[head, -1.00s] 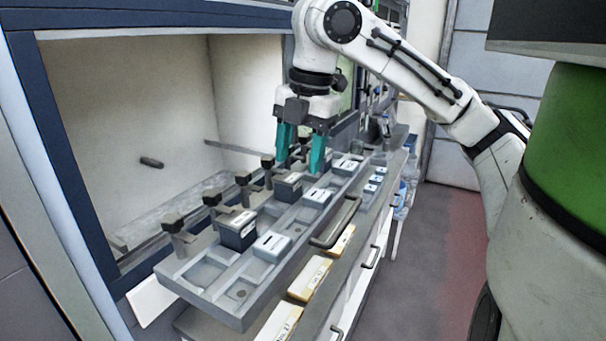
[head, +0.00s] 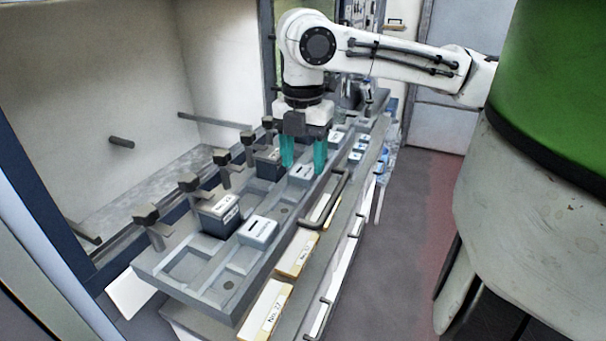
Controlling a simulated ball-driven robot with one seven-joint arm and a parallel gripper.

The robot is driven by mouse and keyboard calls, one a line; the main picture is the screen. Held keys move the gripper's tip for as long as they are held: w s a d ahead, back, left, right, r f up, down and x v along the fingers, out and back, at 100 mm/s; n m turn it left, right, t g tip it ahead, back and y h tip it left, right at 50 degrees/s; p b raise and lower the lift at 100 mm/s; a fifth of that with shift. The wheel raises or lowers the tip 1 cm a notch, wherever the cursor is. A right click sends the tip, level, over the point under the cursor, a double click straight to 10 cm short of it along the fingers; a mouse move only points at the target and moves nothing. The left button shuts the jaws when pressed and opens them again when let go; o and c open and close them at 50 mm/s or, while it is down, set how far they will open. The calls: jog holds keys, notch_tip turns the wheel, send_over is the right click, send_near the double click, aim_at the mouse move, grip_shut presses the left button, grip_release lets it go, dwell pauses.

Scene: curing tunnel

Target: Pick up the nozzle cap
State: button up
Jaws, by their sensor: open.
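My gripper (head: 304,158) points straight down over the grey compartment tray (head: 190,297), its two teal fingers open and apart. A small block with a pale top (head: 302,173) shows between and just below the fingertips; I cannot tell whether they touch it. A dark box with a pale lid (head: 268,165) stands just left of the fingers, partly hidden by them. I cannot make out which piece is the nozzle cap; no readable label marks it.
Nearer in the tray are another dark box (head: 219,215) and a pale slotted block (head: 258,232). Several dark knobs on posts (head: 146,214) line the tray's back side. A dark handle (head: 328,203) runs along its front. Open floor (head: 400,240) lies to the right.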

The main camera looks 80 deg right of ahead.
jog(key=shift+f, duration=1.1)
jog(key=c, duration=0.7)
jog(key=shift+r, duration=0.15)
jog(key=shift+c, duration=0.2)
